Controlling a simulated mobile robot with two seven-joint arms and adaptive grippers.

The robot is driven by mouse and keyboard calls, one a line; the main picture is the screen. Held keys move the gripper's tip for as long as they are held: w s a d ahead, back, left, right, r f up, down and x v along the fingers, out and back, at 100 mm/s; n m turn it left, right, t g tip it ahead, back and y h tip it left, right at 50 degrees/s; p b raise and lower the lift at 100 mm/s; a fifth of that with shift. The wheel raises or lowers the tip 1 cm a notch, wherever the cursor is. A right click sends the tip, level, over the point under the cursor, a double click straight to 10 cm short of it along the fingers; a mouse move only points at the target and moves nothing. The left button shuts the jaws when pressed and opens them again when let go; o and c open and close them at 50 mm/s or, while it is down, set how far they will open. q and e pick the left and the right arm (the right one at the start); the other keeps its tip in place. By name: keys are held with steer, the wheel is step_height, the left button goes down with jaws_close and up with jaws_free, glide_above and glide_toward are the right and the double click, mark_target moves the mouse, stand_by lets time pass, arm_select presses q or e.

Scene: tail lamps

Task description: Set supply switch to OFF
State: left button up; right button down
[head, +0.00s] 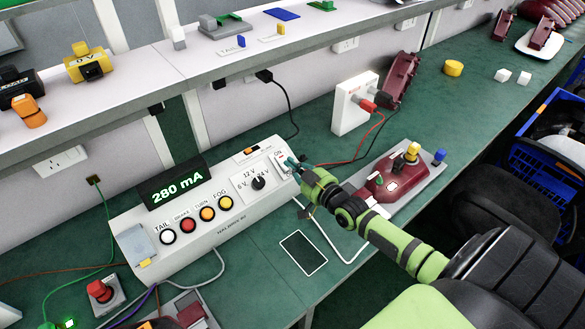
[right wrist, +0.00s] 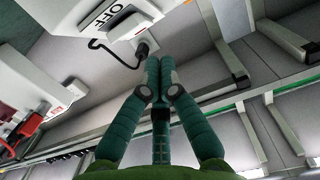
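The white supply unit (head: 205,235) stands on the green bench in the head view, with a lit display (head: 178,184) reading 280 mA. Its supply switch (head: 281,164) is at the right end of the top, beside a label that seems to read ON. My right gripper (head: 293,166) has its fingertips at the switch; the fingers partly hide it, and contact is not clear.
A white box with red plugs (head: 353,104) and a maroon lamp on a grey base (head: 398,180) stand right of the supply. A shelf (head: 225,60) runs behind. Blue crates (head: 545,165) are at the right.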

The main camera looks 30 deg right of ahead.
mark_target(287, 171)
step_height(287, 171, down, 6)
steer(key=t+b, duration=0.2)
steer(key=b, duration=0.5)
steer(key=t+b, duration=0.2)
steer(key=b, duration=0.5)
steer(key=shift+r+t, duration=0.2)
steer(key=shift+t, duration=0.2)
arm_select(q)
step_height(287, 171, down, 15)
steer(key=s, duration=0.1)
steer(key=shift+s+r, duration=0.15)
steer(key=shift+r, duration=0.05)
arm_select(e)
steer(key=shift+s+r, duration=0.15)
steer(key=shift+r, duration=0.1)
